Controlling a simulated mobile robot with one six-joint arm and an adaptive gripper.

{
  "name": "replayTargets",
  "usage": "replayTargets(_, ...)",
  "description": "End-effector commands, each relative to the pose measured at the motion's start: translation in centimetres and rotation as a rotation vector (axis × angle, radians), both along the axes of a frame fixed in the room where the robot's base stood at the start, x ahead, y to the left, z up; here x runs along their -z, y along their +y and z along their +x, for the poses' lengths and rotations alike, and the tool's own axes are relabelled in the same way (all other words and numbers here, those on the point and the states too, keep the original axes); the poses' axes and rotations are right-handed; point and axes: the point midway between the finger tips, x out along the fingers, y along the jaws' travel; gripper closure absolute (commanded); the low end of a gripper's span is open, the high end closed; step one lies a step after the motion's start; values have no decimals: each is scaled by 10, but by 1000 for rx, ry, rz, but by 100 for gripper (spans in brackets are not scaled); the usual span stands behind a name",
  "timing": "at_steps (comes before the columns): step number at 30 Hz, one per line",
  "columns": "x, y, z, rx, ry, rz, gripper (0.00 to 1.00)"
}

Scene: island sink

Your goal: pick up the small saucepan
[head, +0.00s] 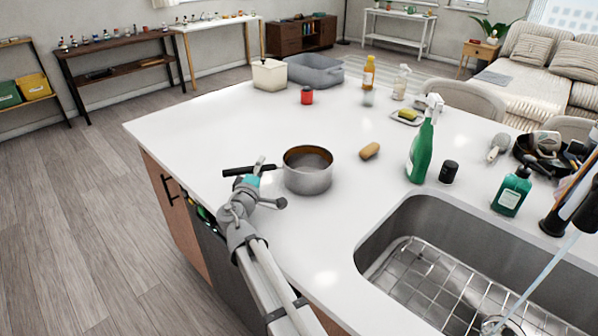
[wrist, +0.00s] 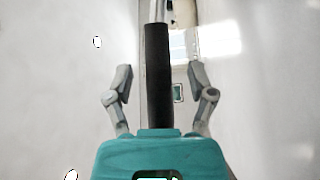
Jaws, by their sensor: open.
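The small saucepan (head: 308,172) is a steel pot with a black handle, standing upright on the white island counter (head: 200,120). Its handle (head: 248,171) points left toward the counter's left edge. My gripper (head: 262,172) is at the handle, close to the pot's left side. In the wrist view the black handle (wrist: 159,75) runs between the two open fingers of my gripper (wrist: 160,85), with a gap on each side. The pot's body is mostly out of the wrist view; only a bit of bright metal shows at the top.
A brown sponge-like item (head: 370,151) lies right of the pot. A green spray bottle (head: 421,148) and a dark jar (head: 449,171) stand farther right. The sink (head: 420,215) with a wire rack is at front right. A red can (head: 307,95) stands behind. Counter left of it is clear.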

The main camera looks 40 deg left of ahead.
Motion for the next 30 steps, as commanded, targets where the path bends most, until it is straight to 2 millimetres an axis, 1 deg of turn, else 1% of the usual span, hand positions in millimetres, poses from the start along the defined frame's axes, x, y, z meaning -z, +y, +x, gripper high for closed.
replayTargets(11, 0, 0, 0, 0, 0, 0, 29)
replayTargets(14, 0, 0, 0, 0, 0, 0, 46)
replayTargets(15, 0, 0, 0, 0, 0, 0, 53)
replayTargets(20, 0, 0, 0, 0, 0, 0, 83)
replayTargets(21, 0, 0, 0, 0, 0, 0, 90)
replayTargets(23, 0, 0, 0, 0, 0, 0, 100)
replayTargets(30, 0, 0, 0, 1, -4, -2, 100)
